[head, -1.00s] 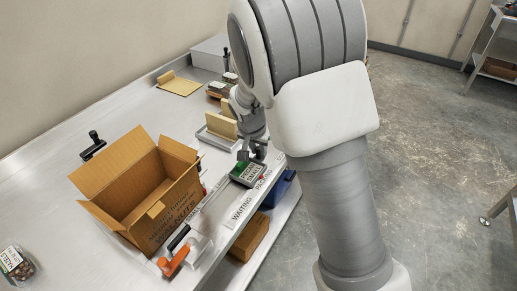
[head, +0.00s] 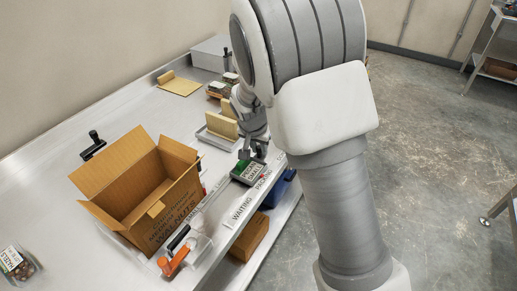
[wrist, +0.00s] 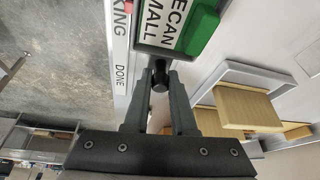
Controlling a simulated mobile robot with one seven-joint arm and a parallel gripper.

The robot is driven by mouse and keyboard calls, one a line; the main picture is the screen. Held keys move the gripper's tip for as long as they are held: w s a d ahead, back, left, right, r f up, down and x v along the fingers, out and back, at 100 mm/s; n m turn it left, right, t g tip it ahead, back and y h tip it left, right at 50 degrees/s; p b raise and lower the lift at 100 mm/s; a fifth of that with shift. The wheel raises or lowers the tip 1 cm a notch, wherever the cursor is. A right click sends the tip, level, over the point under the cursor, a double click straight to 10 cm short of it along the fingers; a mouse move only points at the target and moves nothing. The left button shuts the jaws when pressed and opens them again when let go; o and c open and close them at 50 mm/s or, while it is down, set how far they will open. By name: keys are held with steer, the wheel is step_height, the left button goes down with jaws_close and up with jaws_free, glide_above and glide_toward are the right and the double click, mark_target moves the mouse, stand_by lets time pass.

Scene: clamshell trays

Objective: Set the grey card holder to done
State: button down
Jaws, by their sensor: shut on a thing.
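The grey card holder (head: 249,182) carries a green-and-white card reading "PECAN SMALL" and sits on the bench beside a label strip. In the wrist view the holder (wrist: 138,38) is at the top, with a black knob (wrist: 160,82) on its near end. My gripper (wrist: 160,74) is shut on that knob; in the head view the gripper (head: 255,155) is at the holder's far end. A red pointer (wrist: 128,6) at the holder's side is beside the end of the word "PACKING". The "DONE" label (wrist: 121,78) is further along the strip, beside my fingertips.
The "WAITING" label (head: 241,211) is at the near end of the strip. A grey tray with a tan block (head: 222,127) stands close beside the gripper, also in the wrist view (wrist: 245,108).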

steer(key=w+d, duration=0.2)
steer(key=w, duration=0.1)
steer(key=w+d, duration=0.1)
steer(key=w, duration=0.1)
steer(key=w+d, duration=0.2)
steer(key=w, duration=0.1)
steer(key=shift+w+d, duration=0.35)
steer(key=shift+w+d+r, duration=0.15)
steer(key=shift+w, duration=0.15)
steer(key=c, duration=0.8)
jaws_free()
steer(key=shift+d, duration=0.1)
steer(key=shift+o, duration=0.3)
steer(key=p+v, duration=0.2)
steer(key=v, duration=1.5)
steer(key=shift+r, duration=0.15)
